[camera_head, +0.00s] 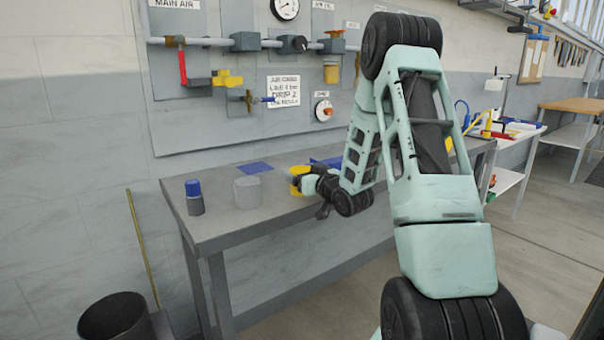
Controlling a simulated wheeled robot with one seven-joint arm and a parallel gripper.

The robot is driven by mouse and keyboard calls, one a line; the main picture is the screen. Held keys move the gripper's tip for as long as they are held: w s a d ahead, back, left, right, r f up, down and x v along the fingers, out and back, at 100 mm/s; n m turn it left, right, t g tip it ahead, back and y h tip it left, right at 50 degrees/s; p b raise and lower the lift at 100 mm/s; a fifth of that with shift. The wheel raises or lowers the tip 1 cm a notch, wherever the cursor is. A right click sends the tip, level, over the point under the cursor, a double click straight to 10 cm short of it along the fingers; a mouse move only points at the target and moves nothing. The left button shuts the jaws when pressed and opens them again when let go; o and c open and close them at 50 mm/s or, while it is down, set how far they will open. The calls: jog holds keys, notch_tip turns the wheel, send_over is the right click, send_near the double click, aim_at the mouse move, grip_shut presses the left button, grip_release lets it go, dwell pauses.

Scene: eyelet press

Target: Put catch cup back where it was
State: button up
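A yellow cup-like object (297,176) shows at the end of my gripper (308,187), low over the grey workbench (222,226). It may be the catch cup, but no label shows. My gripper is dark and small in this view and points left. Its fingers overlap the yellow object, so I cannot tell whether they are shut on it or only beside it. I also cannot tell whether the object touches the bench. A plain light grey cylinder (247,193) stands upright on the bench to the left of my gripper, apart from it.
A grey jar with a blue cap (194,197) stands near the bench's left end. A flat blue square (254,168) lies behind the cylinder. The air-line panel (215,125) with valves and a gauge (285,8) hangs above. A dark bin (115,318) stands on the floor.

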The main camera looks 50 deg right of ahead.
jog(key=shift+r+p, duration=0.3)
jog(key=p+v, duration=0.1)
jog(key=v, duration=1.1)
jog(key=shift+f+p, duration=0.2)
jog(key=shift+p, duration=0.2)
